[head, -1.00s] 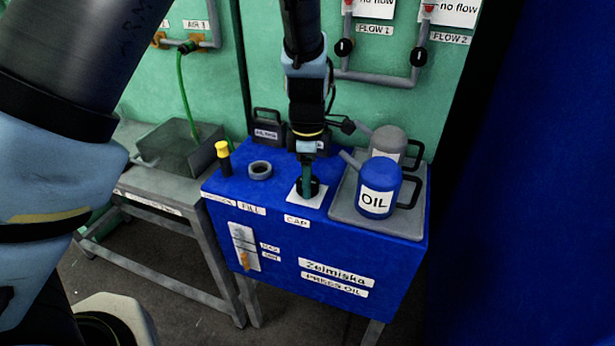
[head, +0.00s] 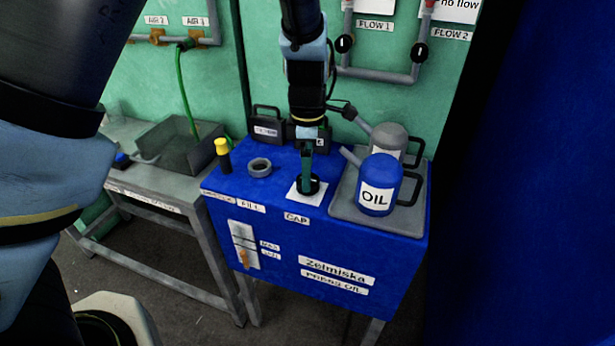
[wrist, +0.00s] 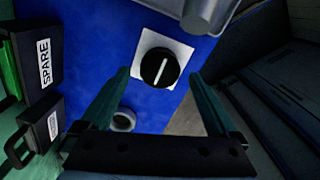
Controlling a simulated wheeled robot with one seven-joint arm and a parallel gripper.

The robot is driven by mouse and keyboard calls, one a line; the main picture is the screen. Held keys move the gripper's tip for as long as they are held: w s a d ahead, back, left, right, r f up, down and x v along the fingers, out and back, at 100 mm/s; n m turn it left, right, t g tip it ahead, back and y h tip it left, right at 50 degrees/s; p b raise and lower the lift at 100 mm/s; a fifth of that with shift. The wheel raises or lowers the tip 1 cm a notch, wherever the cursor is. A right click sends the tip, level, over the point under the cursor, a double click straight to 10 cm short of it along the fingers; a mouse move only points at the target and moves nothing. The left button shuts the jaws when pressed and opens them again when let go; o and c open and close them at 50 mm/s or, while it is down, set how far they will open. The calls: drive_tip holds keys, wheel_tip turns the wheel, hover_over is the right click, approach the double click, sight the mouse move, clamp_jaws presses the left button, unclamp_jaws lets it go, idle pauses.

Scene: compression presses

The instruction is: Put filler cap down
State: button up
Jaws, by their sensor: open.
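The filler cap (wrist: 159,67) is a round black cap with a light bar across its top. It lies on the white square pad (wrist: 184,50) marked CAP on the blue press oil cabinet. In the head view the cap (head: 312,184) shows partly behind my gripper (head: 306,188). In the wrist view my gripper (wrist: 160,82) has its two green fingers wide apart, one on each side of the cap, with nothing clamped between them. The grey filler ring (head: 259,167) stands open on the cabinet top, left of the pad.
A blue OIL can (head: 378,186) and a grey can (head: 389,140) stand on a grey tray close to the right. A yellow-topped black dipstick (head: 223,155) stands at the left edge. Dark canisters (head: 267,127) stand at the back. Pipes run along the green wall.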

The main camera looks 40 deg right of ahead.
wheel_tip(320, 180, up, 10)
drive_tip(key=b, duration=0.1)
drive_tip(key=shift+f+b, duration=0.15)
drive_tip(key=shift+b, duration=0.25)
drive_tip(key=w+a+m, duration=0.1)
drive_tip(key=w+a, duration=0.3)
drive_tip(key=a, duration=0.3)
drive_tip(key=w+a+f+m, duration=0.1)
drive_tip(key=w+a+m, duration=0.1)
drive_tip(key=w+a, duration=0.35)
drive_tip(key=w+a+m, duration=0.1)
drive_tip(key=w+a, duration=0.1)
drive_tip(key=a, duration=0.6)
drive_tip(key=s+a+f+m+t, duration=0.1)
drive_tip(key=a+m, duration=0.6)
drive_tip(key=a, duration=1.3)
drive_tip(key=shift+s+a+f+t, duration=0.2)
drive_tip(key=shift+s+a+t, duration=0.1)
drive_tip(key=shift+s, duration=0.45)
